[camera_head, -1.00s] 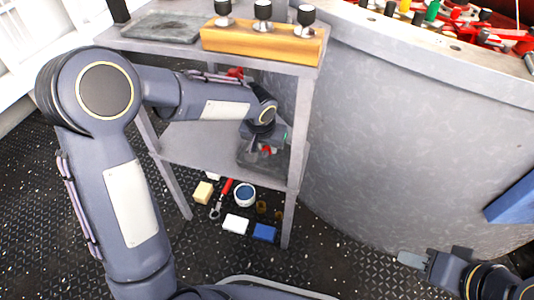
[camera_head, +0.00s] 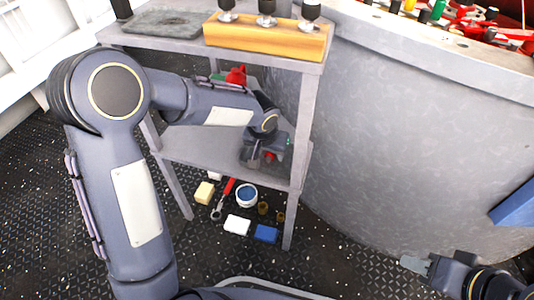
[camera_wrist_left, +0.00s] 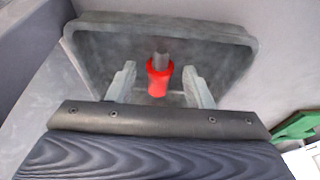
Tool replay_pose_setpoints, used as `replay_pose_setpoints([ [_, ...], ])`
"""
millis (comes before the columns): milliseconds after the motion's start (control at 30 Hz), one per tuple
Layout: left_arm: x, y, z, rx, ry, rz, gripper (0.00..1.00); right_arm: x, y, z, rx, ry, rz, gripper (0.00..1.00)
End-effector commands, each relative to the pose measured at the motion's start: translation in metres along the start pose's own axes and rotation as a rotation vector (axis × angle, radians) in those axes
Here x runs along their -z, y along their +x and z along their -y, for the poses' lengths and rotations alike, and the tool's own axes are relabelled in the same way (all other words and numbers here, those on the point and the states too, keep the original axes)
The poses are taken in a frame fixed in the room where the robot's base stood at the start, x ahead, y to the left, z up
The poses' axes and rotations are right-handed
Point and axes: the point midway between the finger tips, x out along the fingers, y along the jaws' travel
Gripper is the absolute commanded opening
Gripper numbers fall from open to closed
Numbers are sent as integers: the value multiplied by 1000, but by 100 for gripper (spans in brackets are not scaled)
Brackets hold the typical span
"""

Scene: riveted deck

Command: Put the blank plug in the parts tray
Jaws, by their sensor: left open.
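A red piece with a grey end (camera_wrist_left: 158,78), seemingly the blank plug, is inside the grey parts tray (camera_wrist_left: 225,35) in the left wrist view. It lies between the spread fingers of my left gripper (camera_wrist_left: 160,85), with gaps on both sides. In the head view, my left gripper (camera_head: 260,160) reaches down over the tray on the lower shelf, and a bit of red (camera_head: 270,156) shows beside it. The gripper hides much of the tray there. My right gripper (camera_head: 415,263) is at the lower right, away from the shelves; its finger gap is unclear.
The shelf unit's upper board (camera_head: 185,43) overhangs the left arm and carries a wooden block (camera_head: 265,38) with several knobs. A red item (camera_head: 237,75) is behind the arm. Loose items, including a white cup (camera_head: 246,194), lie below. A curved grey counter (camera_head: 400,140) stands right.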

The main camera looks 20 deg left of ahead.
Motion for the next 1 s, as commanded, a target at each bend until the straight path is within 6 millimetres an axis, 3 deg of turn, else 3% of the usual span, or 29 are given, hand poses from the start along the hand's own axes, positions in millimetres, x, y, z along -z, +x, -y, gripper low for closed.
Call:
replay_pose_setpoints([
  [167,2,-19,0,1,0,-2,47,5,-10,5,0,0,0,36],
  [333,4,-59,0,0,0,-4,47,13,-26,12,0,0,0,36],
  [700,-81,-82,1,0,2,-1,47,18,-35,16,0,0,0,36],
  [1000,-112,-92,4,-1,-5,-2,47,18,-37,17,0,0,0,36],
])
